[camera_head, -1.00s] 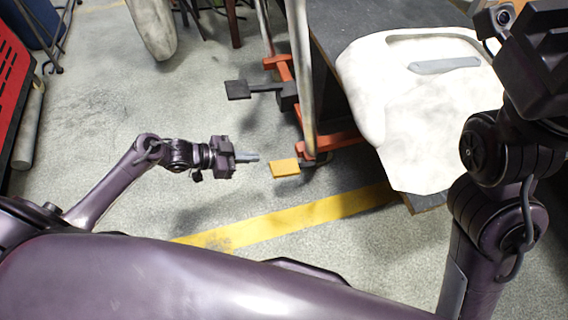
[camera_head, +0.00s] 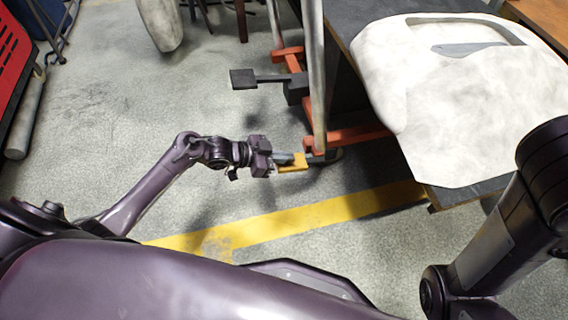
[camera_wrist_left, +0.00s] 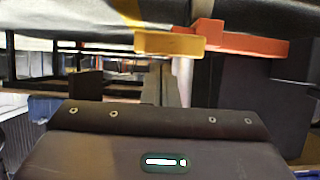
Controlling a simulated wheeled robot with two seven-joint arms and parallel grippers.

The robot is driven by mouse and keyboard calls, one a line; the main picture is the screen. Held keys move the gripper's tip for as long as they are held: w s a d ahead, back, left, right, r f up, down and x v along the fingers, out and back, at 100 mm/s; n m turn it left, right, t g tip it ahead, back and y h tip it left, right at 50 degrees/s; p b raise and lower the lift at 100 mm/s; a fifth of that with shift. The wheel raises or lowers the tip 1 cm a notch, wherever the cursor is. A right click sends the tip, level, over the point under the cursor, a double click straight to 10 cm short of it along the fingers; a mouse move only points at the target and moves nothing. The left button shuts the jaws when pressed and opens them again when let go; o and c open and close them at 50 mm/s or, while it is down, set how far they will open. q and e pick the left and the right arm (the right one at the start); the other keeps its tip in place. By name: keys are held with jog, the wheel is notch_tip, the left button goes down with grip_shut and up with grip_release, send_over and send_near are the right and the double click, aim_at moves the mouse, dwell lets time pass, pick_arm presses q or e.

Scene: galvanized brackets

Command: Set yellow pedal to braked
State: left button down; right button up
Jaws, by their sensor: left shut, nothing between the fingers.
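The yellow pedal (camera_head: 293,164) is a small flat plate on a short dark arm low on the orange-red frame (camera_head: 350,136). It looks about level in the head view. My left gripper (camera_head: 287,158) is shut and empty, its fingertips over the pedal's left part in the picture. In the left wrist view the yellow pedal (camera_wrist_left: 170,44) lies just beyond the ends of the shut fingers (camera_wrist_left: 168,84). I cannot tell whether they touch it. My right gripper is out of view; only part of that arm shows at the right.
A dark pedal (camera_head: 243,79) sticks out left from the frame farther back. A grey upright post (camera_head: 315,75) rises close to the yellow pedal. A table with a large whitish panel (camera_head: 455,110) stands at the right. The floor left of the pedals is clear.

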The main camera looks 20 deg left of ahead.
pick_arm(q)
jog(key=shift+a+f, duration=0.1)
jog(key=shift+f, duration=0.35)
